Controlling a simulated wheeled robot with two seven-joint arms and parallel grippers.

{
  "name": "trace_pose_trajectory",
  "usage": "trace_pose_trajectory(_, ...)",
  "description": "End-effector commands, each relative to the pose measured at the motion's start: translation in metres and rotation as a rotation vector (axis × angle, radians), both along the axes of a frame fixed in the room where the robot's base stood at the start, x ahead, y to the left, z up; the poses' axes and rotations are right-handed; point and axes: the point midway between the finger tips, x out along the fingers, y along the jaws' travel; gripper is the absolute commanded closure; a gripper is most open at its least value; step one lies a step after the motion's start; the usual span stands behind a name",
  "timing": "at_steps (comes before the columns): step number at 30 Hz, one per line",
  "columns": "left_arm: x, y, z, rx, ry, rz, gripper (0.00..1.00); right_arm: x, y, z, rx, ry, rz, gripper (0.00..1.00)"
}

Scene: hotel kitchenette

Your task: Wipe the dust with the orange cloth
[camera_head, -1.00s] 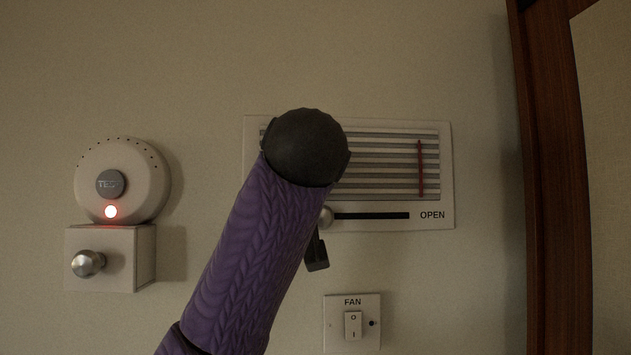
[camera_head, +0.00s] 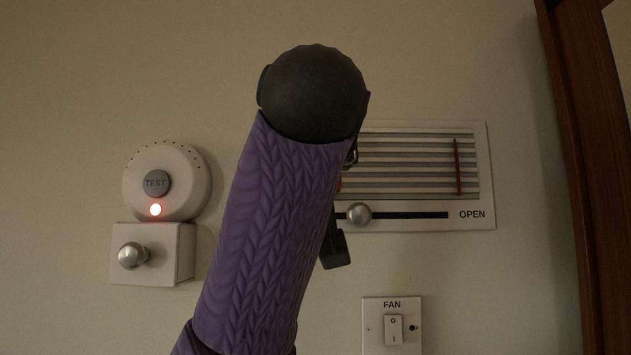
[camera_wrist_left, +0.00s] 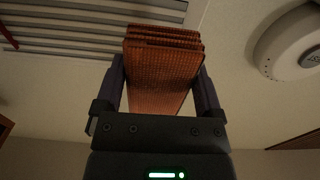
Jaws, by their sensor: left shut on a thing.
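The orange cloth (camera_wrist_left: 158,75) is a folded, textured stack in the left wrist view. My left gripper (camera_wrist_left: 160,85) is shut on it, with one dark finger on each side. In the head view my purple left arm and dark wrist rise in front of the wall and cover the left part of the white vent (camera_head: 487,185). The gripper and cloth are mostly hidden behind the arm there. I cannot make out any dust on the visible surfaces. My right gripper is in neither view.
The vent has a slider knob (camera_head: 358,214) and a red strip (camera_head: 457,167). A round alarm (camera_head: 190,188) with a lit red light sits above a white box with a metal knob (camera_head: 132,255). A fan switch (camera_head: 393,329) is below the vent. Dark wooden trim (camera_head: 585,150) stands at right.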

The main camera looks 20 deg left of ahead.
Motion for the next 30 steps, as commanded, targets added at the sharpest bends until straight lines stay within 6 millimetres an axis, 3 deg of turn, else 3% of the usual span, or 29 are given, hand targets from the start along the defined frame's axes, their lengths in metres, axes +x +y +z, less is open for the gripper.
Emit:
trace_pose_trajectory(11, -0.006, -0.002, 0.0, 0.0, -0.001, -0.001, 0.6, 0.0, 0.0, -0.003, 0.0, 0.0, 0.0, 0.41)
trace_pose_trajectory(19, -0.031, -0.009, -0.001, 0.001, -0.002, -0.001, 0.6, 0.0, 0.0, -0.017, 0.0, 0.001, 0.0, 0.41)
trace_pose_trajectory(30, -0.031, -0.009, 0.001, 0.001, 0.0, 0.0, 0.6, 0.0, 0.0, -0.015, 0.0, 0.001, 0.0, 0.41)
